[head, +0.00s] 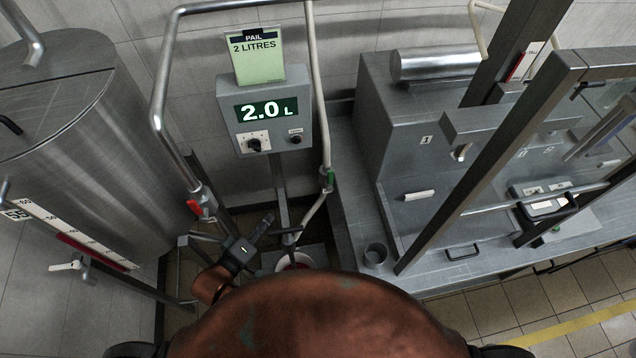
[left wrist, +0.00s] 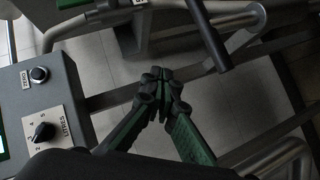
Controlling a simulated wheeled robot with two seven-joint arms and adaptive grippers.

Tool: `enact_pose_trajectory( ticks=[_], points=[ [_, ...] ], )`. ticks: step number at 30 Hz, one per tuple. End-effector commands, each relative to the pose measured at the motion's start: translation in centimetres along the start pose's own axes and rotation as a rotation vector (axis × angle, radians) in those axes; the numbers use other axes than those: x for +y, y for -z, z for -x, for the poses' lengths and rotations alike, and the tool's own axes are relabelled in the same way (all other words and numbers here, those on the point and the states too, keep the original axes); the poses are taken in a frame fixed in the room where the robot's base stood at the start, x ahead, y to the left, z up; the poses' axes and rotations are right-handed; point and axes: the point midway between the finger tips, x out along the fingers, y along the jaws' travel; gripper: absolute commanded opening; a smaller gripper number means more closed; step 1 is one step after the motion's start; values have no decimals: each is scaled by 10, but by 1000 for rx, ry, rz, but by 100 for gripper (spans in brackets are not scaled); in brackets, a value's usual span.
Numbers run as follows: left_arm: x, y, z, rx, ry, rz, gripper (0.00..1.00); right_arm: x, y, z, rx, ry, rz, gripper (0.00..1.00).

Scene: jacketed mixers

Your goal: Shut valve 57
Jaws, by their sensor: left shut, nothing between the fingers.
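No tag reading 57 is legible in either view. In the head view, a red-handled valve (head: 201,207) sits on the bent steel pipe left of the display, and a green-handled valve (head: 329,180) sits on the pale pipe to its right. A white lever valve (head: 66,266) is low on the steel tank, beneath a small, hard-to-read tag (head: 17,213). My left gripper (head: 267,221) is between the red and green valves, below the display box. It is shut and empty; its closed fingers also show in the left wrist view (left wrist: 158,82). My right gripper is not in view.
The display box (head: 265,110) reads 2.0 L under a green "PAIL 2 LITRES" card (head: 256,62). A pail (head: 295,262) is partly hidden beneath it. The steel tank (head: 75,130) stands left; a grey bench (head: 350,210) with framed equipment stands right. Pipes and bars surround the gripper.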

Motion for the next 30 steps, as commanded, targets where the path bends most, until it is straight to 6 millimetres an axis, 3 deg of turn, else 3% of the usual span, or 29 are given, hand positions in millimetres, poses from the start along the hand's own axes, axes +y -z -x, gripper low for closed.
enact_pose_trajectory(
  ticks=[3, 9, 23, 30],
  points=[
    [45, -7, -5, -9, -166, 177, 0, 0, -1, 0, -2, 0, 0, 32],
    [88, -13, -1, -47, -334, 383, 0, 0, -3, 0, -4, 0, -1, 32],
    [96, -14, -1, -57, -366, 426, 0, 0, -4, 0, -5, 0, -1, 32],
    [107, -13, -27, -57, -367, 424, 0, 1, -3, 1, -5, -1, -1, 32]
  ],
)
